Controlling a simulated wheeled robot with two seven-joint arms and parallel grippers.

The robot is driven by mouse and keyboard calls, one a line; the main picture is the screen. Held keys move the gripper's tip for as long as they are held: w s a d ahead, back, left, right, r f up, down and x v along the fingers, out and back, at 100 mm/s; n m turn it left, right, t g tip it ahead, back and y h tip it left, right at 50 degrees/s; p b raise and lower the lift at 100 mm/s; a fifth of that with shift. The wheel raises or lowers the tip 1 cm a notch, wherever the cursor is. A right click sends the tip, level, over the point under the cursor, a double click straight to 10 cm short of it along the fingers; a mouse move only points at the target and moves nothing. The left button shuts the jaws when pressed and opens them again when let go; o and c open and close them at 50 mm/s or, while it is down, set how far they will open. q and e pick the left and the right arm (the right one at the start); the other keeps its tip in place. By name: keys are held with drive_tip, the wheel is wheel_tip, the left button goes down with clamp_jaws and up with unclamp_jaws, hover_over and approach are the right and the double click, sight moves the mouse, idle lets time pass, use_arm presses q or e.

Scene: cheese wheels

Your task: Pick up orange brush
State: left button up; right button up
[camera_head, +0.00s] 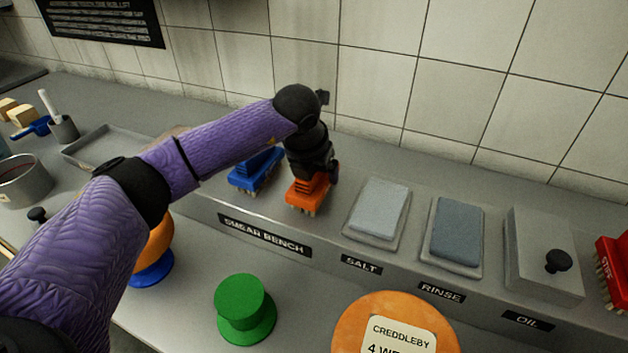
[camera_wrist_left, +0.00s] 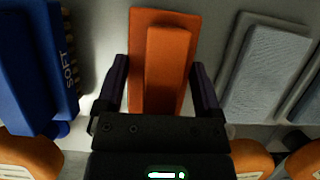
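The orange brush (camera_head: 308,192) stands on the raised steel shelf, bristles down, behind the "SMEAR BENCH" label. My left gripper (camera_head: 318,176) is over it from above. In the left wrist view the orange brush (camera_wrist_left: 166,62) lies between the two spread fingers of my left gripper (camera_wrist_left: 160,80), one along each side. The fingers look open around the brush, very close to its sides; I cannot tell whether they touch it. The brush's far side is partly hidden by the gripper in the head view. My right gripper is not in view.
A blue brush (camera_head: 256,172) stands just left of the orange one, partly behind my arm. A salt block tray (camera_head: 378,212) is close on the right, then a rinse tray (camera_head: 455,235) and an oil box (camera_head: 540,255). A green knob-shaped object (camera_head: 245,308) stands in front. A tiled wall rises behind.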

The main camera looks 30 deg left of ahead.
use_arm(q)
drive_tip(key=c, duration=0.4)
wheel_tip(320, 180, up, 10)
drive_tip(key=shift+r+p, duration=0.1)
drive_tip(key=shift+p, duration=0.8)
drive_tip(key=shift+c, duration=0.2)
drive_tip(key=o, duration=0.8)
drive_tip(key=c, duration=0.5)
